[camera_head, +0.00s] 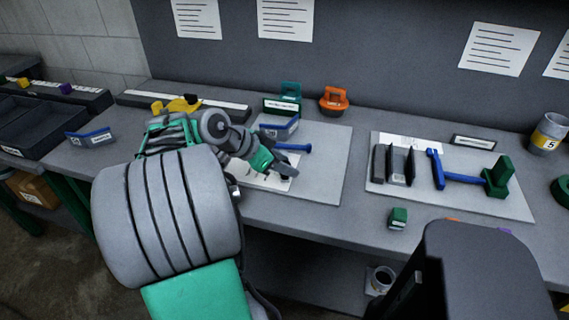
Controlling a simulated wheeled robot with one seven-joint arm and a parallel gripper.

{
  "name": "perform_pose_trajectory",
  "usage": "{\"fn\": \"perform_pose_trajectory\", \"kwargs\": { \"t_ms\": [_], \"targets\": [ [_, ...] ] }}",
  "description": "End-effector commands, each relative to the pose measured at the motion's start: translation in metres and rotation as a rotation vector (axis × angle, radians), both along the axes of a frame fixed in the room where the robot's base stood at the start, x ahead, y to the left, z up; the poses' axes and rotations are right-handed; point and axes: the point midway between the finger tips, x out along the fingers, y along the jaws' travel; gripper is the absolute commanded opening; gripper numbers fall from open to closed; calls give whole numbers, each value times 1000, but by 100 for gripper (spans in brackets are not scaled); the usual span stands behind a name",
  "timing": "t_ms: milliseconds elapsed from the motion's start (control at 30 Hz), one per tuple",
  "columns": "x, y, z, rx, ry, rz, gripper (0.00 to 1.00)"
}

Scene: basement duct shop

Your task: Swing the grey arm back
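My gripper (280,170) is low over the left light-grey board (327,162) on the bench. Its dark fingertips are small and partly hidden, so I cannot tell whether it is open or shut. A blue bar with a thicker end (297,147) shows just behind the fingers, and a white printed sheet (262,181) lies below them. I cannot pick out a separate grey arm on this board; my own arm hides its left part. On the right board (500,208) stand dark grey upright plates (396,165), a blue bar (460,178) and a green block (498,177).
An orange handled block (334,99) and a green one (290,94) stand behind the left board. A small green block (398,218) lies near the front edge. A grey can with a yellow band (549,132) stands far right. Dark trays (35,125) are at left.

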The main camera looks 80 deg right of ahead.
Motion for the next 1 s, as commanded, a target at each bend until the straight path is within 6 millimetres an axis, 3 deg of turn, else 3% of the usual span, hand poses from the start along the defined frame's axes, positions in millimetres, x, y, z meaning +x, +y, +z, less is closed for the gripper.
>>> {"fn": "perform_pose_trajectory", "kwargs": {
  "t_ms": [367,700,1000],
  "targets": [
    [2,2,2,0,0,1,49],
    [34,31,47,-1,0,4,49],
    [40,39,55,2,0,0,49]
  ]
}}
